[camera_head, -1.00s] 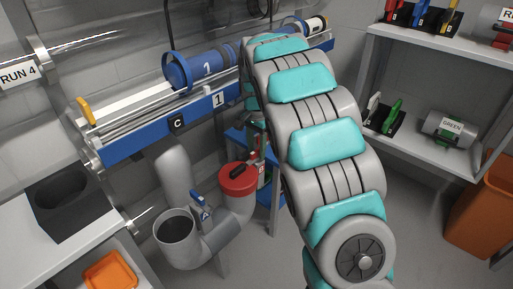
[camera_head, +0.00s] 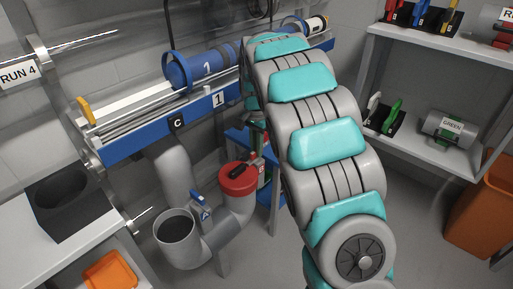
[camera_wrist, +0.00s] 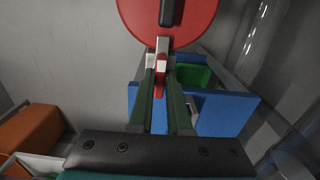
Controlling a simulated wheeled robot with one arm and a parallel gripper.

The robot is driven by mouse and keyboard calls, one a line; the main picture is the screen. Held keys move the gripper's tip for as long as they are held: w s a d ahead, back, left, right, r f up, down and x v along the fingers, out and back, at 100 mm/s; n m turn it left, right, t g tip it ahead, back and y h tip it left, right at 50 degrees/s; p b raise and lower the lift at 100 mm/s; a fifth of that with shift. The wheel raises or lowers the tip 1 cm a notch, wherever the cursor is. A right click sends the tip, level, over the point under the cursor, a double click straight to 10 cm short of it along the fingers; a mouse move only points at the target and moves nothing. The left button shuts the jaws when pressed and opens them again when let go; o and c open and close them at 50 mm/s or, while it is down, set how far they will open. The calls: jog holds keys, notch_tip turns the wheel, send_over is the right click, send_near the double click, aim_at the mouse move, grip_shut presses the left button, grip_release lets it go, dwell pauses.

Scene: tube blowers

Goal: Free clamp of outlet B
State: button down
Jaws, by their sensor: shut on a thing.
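A red round cap with a black handle (camera_head: 238,179) closes the right-hand upright mouth of the grey branched tube (camera_head: 222,237). It also shows at the top of the wrist view (camera_wrist: 190,24). A small red and pale clamp lever (camera_wrist: 160,76) sits at the cap's near edge in the wrist view. I take this as outlet B's clamp, though its letter is not readable. My gripper (camera_wrist: 163,92), with dark green fingers, is shut on the lever. In the head view my arm hides much of the gripper.
The left mouth of the tube (camera_head: 174,227) is open, with a blue lever marked A (camera_head: 200,206) beside it. A blue rail (camera_head: 140,143) carries a blue cylinder (camera_head: 200,68) above. A shelf (camera_head: 430,155) stands right, an orange bin (camera_head: 482,216) below it.

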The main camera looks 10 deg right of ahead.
jog(key=n, duration=0.4)
jog(key=shift+n+b, duration=0.4)
jog(key=n, duration=0.4)
jog(key=shift+n, duration=0.3)
jog(key=n, duration=0.4)
jog(key=shift+n, duration=2.1)
jog(key=c, duration=0.9)
grip_release()
jog(key=shift+o, duration=0.2)
